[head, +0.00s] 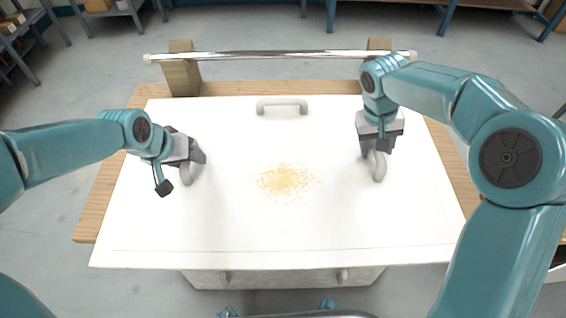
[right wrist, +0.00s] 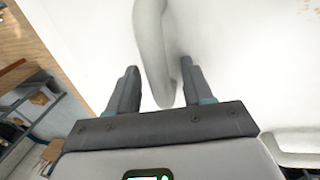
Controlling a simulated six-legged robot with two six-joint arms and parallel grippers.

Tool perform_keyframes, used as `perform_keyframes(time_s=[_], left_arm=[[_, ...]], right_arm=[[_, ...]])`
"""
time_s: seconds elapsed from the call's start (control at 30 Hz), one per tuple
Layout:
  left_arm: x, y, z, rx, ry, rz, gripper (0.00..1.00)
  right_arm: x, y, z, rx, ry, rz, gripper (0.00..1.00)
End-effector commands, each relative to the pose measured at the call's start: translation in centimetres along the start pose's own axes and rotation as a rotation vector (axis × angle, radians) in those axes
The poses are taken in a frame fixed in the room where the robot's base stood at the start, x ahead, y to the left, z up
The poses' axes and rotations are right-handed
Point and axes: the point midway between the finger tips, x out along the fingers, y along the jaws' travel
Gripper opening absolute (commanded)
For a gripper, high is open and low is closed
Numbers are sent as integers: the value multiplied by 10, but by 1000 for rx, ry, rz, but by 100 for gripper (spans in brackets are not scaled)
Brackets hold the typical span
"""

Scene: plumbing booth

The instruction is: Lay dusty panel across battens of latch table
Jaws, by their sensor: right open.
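The dusty panel (head: 230,225) is a wide white sheet over a wooden table (head: 320,88), with a patch of yellow dust (head: 287,181) at its middle. It has a left handle (head: 186,174), a right handle (head: 380,166) and a far handle (head: 282,106). My right gripper (head: 374,153) is at the right handle. In the right wrist view, its open fingers (right wrist: 158,85) stand either side of that handle (right wrist: 151,45). My left gripper (head: 193,160) is at the left handle; its jaw gap is hidden. No battens show.
A chrome bar (head: 285,54) rests on two wooden posts (head: 183,75) behind the panel. A pale drawer front (head: 285,277) with knobs shows below the near edge. Shelving (head: 20,35) and benches stand farther back, with open grey floor (head: 245,20) between.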

Motion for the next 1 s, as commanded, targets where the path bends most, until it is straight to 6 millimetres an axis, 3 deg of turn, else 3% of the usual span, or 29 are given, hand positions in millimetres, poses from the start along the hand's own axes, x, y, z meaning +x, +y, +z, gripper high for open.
perform_keyframes(time_s=[0.23, 0.37, 0.4, 1.0], left_arm=[[0, 0, 0, 0, 0, 0, 49], [0, 0, 0, 0, 0, 0, 7], [0, 0, 0, -1, 0, 0, 0], [0, 0, 0, 0, 0, 0, 0]], right_arm=[[0, 0, 0, 0, 0, 0, 47], [0, 0, 0, 0, 0, 0, 5], [0, 0, 0, 0, 0, 0, 0], [0, 0, 0, 0, 1, 0, 0]])
